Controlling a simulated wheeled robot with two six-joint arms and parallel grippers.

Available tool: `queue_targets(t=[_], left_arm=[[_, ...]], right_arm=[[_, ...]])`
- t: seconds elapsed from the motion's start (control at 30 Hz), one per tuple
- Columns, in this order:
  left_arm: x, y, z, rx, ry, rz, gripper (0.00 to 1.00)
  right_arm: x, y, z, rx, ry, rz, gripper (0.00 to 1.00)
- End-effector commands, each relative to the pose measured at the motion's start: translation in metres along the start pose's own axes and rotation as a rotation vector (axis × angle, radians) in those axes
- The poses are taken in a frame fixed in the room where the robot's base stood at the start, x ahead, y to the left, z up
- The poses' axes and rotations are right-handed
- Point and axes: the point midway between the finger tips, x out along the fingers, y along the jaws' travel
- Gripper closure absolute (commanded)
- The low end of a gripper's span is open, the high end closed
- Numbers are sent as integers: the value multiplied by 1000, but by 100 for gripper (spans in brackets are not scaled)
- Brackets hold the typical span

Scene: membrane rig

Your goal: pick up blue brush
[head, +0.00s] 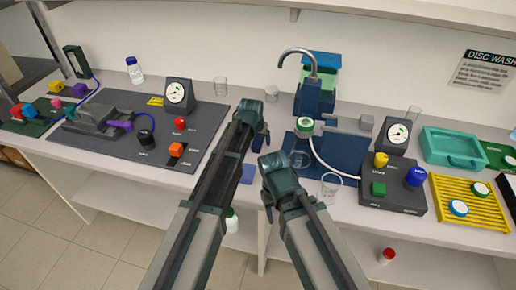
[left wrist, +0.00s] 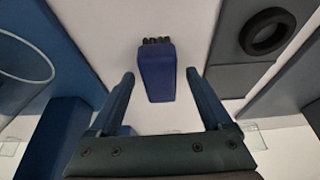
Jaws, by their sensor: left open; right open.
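The blue brush (left wrist: 156,78) shows in the left wrist view, with a blue block-like body and dark bristles at its upper end. It lies on the pale bench top, in line with the gap between the fingers of my left gripper (left wrist: 160,76). Both fingers are apart and clear of it on either side. In the head view my left gripper (head: 257,125) is over the middle of the bench, and I cannot clearly make out the brush there. My right gripper (head: 270,178) is open and lower in the picture, near the bench front.
A dark panel (head: 208,122) with a gauge and knobs lies left of my grippers. A blue tap station (head: 345,150) stands to the right, with a clear beaker (head: 331,186) near its front. A teal tray (head: 455,147) and yellow rack (head: 455,190) are further right.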

Motion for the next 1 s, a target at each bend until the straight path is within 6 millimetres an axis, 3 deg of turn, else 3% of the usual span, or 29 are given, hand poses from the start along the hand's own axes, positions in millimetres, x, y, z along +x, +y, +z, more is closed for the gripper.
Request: queue_targets(t=[0.27, 0.73, 1.0], left_arm=[[4, 0, 0, 0, 0, 0, 18], [4, 0, 0, 0, 0, 0, 100], [4, 0, 0, 0, 0, 0, 100]], right_arm=[[4, 0, 0, 0, 0, 0, 50], [4, 0, 0, 0, 0, 0, 50], [3, 0, 0, 0, 0, 0, 50]])
